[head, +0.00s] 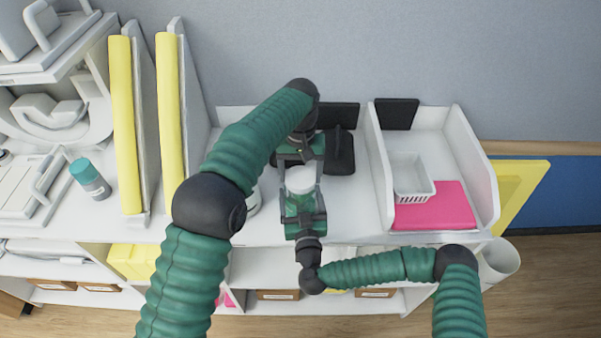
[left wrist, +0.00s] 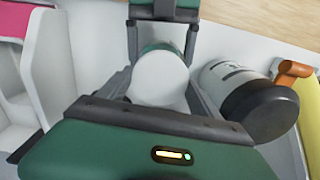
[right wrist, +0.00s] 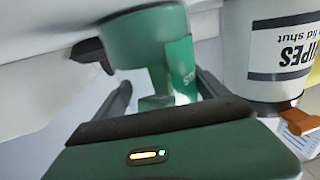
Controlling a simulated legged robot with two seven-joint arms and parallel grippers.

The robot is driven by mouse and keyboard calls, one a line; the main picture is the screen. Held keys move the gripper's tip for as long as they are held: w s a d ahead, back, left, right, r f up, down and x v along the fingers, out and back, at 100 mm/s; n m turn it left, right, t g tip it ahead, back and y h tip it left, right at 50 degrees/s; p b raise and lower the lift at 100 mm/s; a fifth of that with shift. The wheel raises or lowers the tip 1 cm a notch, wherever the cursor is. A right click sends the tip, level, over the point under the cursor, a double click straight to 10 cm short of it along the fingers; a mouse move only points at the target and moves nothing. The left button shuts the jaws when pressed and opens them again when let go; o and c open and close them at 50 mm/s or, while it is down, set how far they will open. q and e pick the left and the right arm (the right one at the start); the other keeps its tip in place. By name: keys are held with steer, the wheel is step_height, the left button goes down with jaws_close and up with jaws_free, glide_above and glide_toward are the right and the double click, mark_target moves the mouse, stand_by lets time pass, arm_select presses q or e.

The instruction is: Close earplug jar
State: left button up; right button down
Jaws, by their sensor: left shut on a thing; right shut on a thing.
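The earplug jar (head: 300,203) stands on the white shelf top in the middle of the head view, with a white lid (head: 300,179) at its top. My left gripper (head: 299,170) comes from the back and is shut on the lid. In the left wrist view the round white lid (left wrist: 160,80) sits between the fingers. My right gripper (head: 303,208) comes from the front and is shut on the jar body. The right wrist view shows part of the jar's green label (right wrist: 181,68). Whether the lid is seated fully is hidden by the grippers.
A wipes canister (right wrist: 283,50) with a dark lid (left wrist: 260,108) stands close beside the jar. A white tray bay to the right holds a small basket (head: 412,178) and a pink pad (head: 435,207). Yellow-edged dividers (head: 170,110) and a teal-capped bottle (head: 90,180) are on the left.

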arm_select(q)
steer(key=o, duration=1.6)
steer(key=shift+r, duration=0.1)
step_height(320, 180, up, 7)
steer(key=shift+r, duration=0.15)
steer(key=shift+w, duration=0.15)
arm_select(e)
jaws_free()
